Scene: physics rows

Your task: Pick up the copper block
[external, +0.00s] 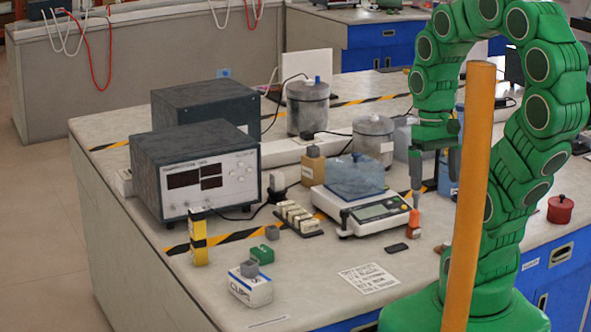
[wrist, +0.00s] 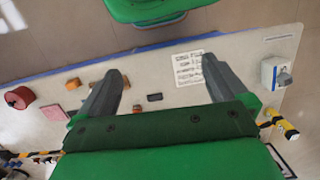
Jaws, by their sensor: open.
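My gripper (external: 434,182) hangs over the bench to the right of the scale. In the wrist view its two fingers (wrist: 164,68) are wide apart with no object held between them. A small orange-brown block (wrist: 73,83) lies on the bench left of the left finger in the wrist view; it looks copper-coloured. A pinkish block (wrist: 55,112) lies close to it. In the external view a small orange-red piece (external: 413,220) shows just below one fingertip, and a small brownish block (external: 440,247) lies nearer the camera. I cannot tell for certain which is the copper block.
The scale (external: 375,212) carries a blue-grey container. A red pot (external: 560,209) stands at the right. A printed sheet (external: 369,278) and a small dark piece (external: 396,248) lie in front. An orange pole (external: 468,190) hides part of the bench in the external view.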

